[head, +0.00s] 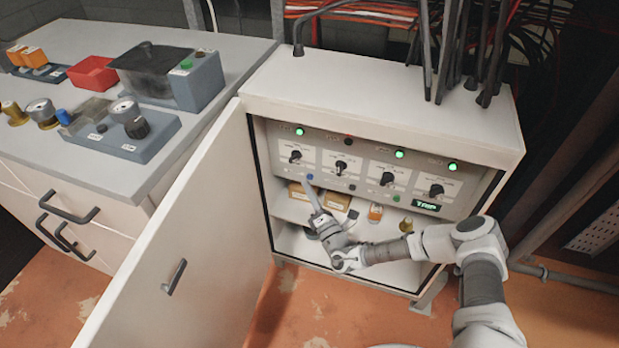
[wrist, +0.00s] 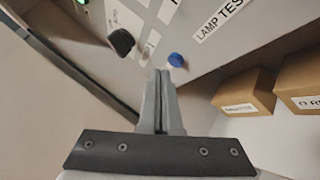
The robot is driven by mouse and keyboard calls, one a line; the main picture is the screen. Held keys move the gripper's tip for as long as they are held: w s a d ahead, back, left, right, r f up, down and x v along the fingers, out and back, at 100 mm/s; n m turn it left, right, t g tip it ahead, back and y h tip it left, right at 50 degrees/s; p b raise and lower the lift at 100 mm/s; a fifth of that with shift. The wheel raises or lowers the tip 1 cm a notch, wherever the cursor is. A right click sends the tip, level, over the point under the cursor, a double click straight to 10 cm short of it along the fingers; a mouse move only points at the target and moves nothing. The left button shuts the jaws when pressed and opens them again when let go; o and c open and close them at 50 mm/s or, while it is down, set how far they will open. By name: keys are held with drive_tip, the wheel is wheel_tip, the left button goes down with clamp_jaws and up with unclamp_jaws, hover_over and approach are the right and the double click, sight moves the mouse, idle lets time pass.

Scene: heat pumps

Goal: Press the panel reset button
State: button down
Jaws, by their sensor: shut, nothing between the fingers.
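The grey control panel (head: 337,160) is inside the open white cabinet. A blue button (head: 309,177) is at its lower left; it also shows in the wrist view (wrist: 176,60). A label reading "LAMP TES…" lies to its right in the wrist view; I cannot read a reset label. Small dark buttons (head: 352,187) sit further right along the panel. My gripper (head: 312,186) is shut and empty, pointing up at the panel. In the wrist view its fingertips (wrist: 161,73) are just beside and below the blue button; contact cannot be told.
The panel has several black rotary knobs (head: 387,179), green lamps and a green "TRIP" display (head: 425,206). Cardboard boxes (wrist: 246,92) stand on the shelf below, right of my gripper in the wrist view. The open cabinet door (head: 190,240) stands at the left, beside a grey-topped workbench (head: 235,48).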

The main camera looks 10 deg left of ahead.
drive_tip(key=shift+w, duration=0.15)
drive_tip(key=shift+w, duration=0.3)
drive_tip(key=shift+w+b, duration=0.3)
drive_tip(key=shift+w, duration=0.05)
idle(0.9)
drive_tip(key=shift+s+p, duration=0.5)
drive_tip(key=shift+s, duration=0.25)
drive_tip(key=shift+s, duration=0.1)
drive_tip(key=shift+s+a+p, duration=0.15)
drive_tip(key=shift+s+p, duration=1.05)
drive_tip(key=shift+s, duration=1.2)
